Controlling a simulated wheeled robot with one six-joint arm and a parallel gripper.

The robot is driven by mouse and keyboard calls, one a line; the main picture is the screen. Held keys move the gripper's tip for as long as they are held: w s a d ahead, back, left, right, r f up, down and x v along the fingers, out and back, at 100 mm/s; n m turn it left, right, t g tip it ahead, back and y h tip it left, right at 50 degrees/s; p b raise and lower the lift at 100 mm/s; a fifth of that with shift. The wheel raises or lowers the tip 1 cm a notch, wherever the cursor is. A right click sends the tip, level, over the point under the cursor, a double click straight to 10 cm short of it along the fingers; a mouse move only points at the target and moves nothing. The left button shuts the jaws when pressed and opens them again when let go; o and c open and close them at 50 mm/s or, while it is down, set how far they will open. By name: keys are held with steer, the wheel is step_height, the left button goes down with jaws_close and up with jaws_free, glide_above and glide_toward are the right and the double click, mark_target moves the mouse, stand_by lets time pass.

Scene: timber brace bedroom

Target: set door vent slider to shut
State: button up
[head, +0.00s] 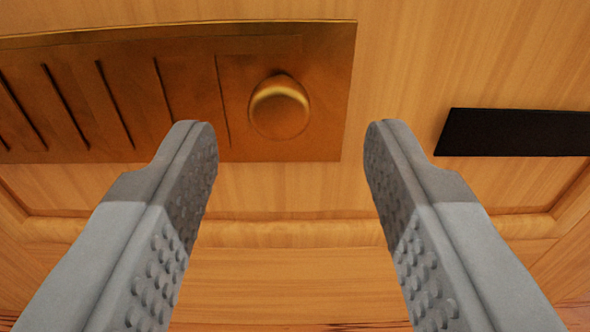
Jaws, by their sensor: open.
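The door vent is a brass plate (320,90) with several dark slots, set on a wooden door (440,60). Its slider knob (280,106) is round and brass, near the right end of the plate, right of the slots. My gripper (277,150) is open, with its two grey studded fingers pointing at the door. The knob shows between and just beyond the fingertips, closer to the left finger. Nothing is between the fingers, and I see no contact. The plate's left end is out of view.
A black rectangular plate (515,132) is on the door to the right of the vent, beyond the right finger. A raised wooden moulding (290,232) runs across the door below the vent. The door surface between vent and black plate is bare.

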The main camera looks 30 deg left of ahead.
steer(key=v, duration=1.4)
steer(key=shift+s, duration=0.2)
steer(key=shift+d, duration=0.15)
